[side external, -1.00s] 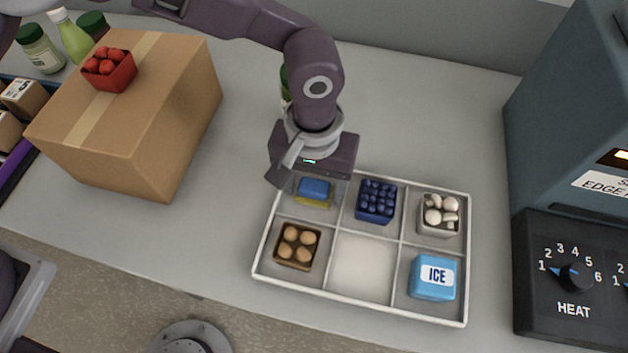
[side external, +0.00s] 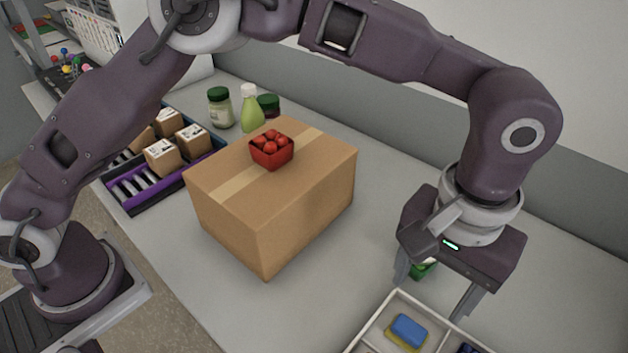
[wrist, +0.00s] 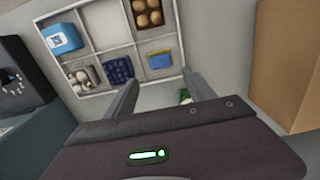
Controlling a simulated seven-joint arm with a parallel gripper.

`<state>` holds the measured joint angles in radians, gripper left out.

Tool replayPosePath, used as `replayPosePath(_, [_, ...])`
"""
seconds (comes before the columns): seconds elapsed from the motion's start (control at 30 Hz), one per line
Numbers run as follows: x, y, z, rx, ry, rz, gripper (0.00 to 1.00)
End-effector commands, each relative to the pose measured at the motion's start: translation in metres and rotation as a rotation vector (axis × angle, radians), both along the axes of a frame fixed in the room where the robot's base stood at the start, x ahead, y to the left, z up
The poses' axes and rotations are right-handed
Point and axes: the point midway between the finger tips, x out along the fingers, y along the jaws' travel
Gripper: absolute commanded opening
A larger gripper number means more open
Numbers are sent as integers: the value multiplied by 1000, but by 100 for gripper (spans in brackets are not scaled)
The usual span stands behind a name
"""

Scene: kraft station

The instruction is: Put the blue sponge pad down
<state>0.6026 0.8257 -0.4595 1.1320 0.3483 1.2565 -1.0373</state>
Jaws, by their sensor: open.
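The blue sponge pad (side external: 408,331), with a yellow underside, lies in a corner compartment of the white divided tray (side external: 369,326). In the wrist view the sponge (wrist: 159,61) lies flat in its compartment, just beyond my fingertips. My gripper (side external: 432,301) is open and empty, with its fingers spread, above and behind the sponge's corner of the tray. In the wrist view my fingers (wrist: 160,78) point toward the sponge, with a visible gap to it. Most of the tray is cut off in the side view.
In the wrist view, nearby compartments hold blue berries (wrist: 118,69), brown eggs (wrist: 148,13), mushrooms (wrist: 83,79) and a blue ice pack (wrist: 62,39); one is empty. A green item (side external: 424,270) stands behind my gripper. A cardboard box (side external: 302,213) carries a red punnet (side external: 271,152).

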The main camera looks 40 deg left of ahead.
Motion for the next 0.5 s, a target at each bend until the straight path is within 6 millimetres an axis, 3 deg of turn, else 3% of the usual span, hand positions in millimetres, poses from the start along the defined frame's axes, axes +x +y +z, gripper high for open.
replayPosePath(0.07, [1,3,3,0,-5,-2,63])
replayPosePath(0.17, [8,29,29,-1,-47,-21,63])
replayPosePath(0.27, [12,89,76,6,-129,-53,63])
replayPosePath(0.37, [-1,165,118,21,-214,-66,63])
replayPosePath(0.5, [-54,265,148,33,-327,-40,63])
